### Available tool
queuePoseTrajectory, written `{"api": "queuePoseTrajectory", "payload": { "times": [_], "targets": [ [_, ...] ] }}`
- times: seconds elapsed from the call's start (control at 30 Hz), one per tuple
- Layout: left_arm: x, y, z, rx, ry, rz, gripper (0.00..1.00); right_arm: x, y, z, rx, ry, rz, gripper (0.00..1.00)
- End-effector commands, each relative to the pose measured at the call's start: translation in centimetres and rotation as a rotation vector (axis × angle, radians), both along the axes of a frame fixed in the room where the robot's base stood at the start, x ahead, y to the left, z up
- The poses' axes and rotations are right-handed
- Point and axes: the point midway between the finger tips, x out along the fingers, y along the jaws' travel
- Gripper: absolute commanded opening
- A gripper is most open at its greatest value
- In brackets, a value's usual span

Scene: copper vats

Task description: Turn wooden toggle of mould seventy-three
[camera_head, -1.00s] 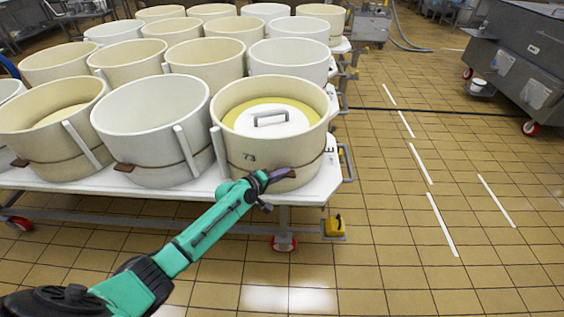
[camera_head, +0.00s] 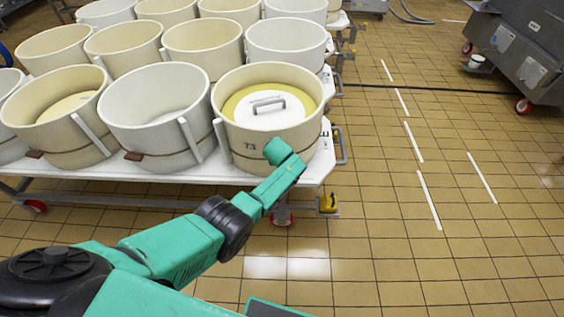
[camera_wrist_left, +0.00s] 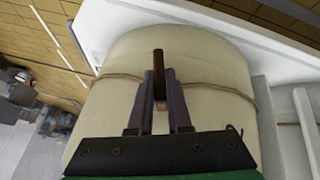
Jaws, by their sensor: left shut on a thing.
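Mould seventy-three (camera_head: 239,131) is a cream round tub marked 73 at the front right corner of the white table. It holds a white lid with a grey handle (camera_head: 267,104) over yellow contents. My left arm reaches up to its front, and my own arm hides the gripper in the head view. In the left wrist view, my left gripper (camera_wrist_left: 160,93) is shut on the dark brown wooden toggle (camera_wrist_left: 158,61) at the mould's wall (camera_wrist_left: 213,62). A cord (camera_wrist_left: 217,84) runs around the wall on both sides of it. My right gripper is not in view.
Several similar moulds stand close together behind and to the left, including a white one (camera_head: 147,104) beside it. The wheeled table's edge (camera_head: 307,183) lies under the arm. Tiled floor at right is open, with a grey machine (camera_head: 520,58) beyond.

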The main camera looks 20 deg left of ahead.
Motion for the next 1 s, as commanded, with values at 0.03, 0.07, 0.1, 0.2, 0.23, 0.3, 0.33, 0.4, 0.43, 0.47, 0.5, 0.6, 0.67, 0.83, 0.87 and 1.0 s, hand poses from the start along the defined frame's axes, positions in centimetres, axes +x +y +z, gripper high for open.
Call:
{"api": "queuePoseTrajectory", "payload": {
  "times": [0.03,0.07,0.1,0.2,0.23,0.3,0.33,0.4,0.43,0.47,0.5,0.6,0.67,0.83,0.87,1.0],
  "targets": [
    [0.3,-0.1,-0.4,0.029,0.01,-0.002,0.0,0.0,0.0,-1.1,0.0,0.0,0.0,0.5],
    [0.3,-0.1,-0.4,0.048,0.02,-0.002,0.0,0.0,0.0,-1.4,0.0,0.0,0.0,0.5],
    [0.3,-0.1,-0.3,0.071,0.032,-0.001,0.0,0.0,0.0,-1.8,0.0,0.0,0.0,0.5],
    [0.3,-0.1,-0.2,0.122,0.06,-0.001,0.0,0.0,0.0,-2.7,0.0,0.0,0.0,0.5],
    [0.4,-0.1,-0.2,0.134,0.066,-0.001,0.0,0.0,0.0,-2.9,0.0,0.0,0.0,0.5],
    [0.4,-0.1,-0.2,0.16,0.081,-0.001,0.0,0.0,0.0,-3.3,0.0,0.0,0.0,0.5],
    [0.4,-0.2,-0.1,0.171,0.086,-0.001,0.0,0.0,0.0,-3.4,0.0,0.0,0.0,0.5],
    [0.4,-0.2,0.0,0.188,0.096,-0.002,0.0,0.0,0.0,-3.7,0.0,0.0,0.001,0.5],
    [0.4,-0.2,0.0,0.193,0.099,-0.003,0.0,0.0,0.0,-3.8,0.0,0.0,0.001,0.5],
    [0.4,-0.2,0.1,0.199,0.102,-0.001,0.0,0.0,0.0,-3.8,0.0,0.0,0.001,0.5],
    [0.4,-0.2,0.1,0.204,0.106,-0.001,0.0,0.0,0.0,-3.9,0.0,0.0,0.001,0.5],
    [0.4,-0.1,0.2,0.213,0.111,-0.001,0.0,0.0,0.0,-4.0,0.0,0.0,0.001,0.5],
    [0.4,-0.1,0.2,0.216,0.112,-0.002,0.0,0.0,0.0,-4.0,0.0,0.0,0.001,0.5],
    [0.4,-0.1,0.3,0.217,0.112,-0.001,0.0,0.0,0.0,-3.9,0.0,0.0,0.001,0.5],
    [0.4,-0.1,0.3,0.217,0.112,-0.001,0.0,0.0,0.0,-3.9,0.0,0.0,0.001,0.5],
    [0.4,-0.1,0.3,0.216,0.111,-0.001,0.31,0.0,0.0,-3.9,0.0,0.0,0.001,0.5]
  ]
}}
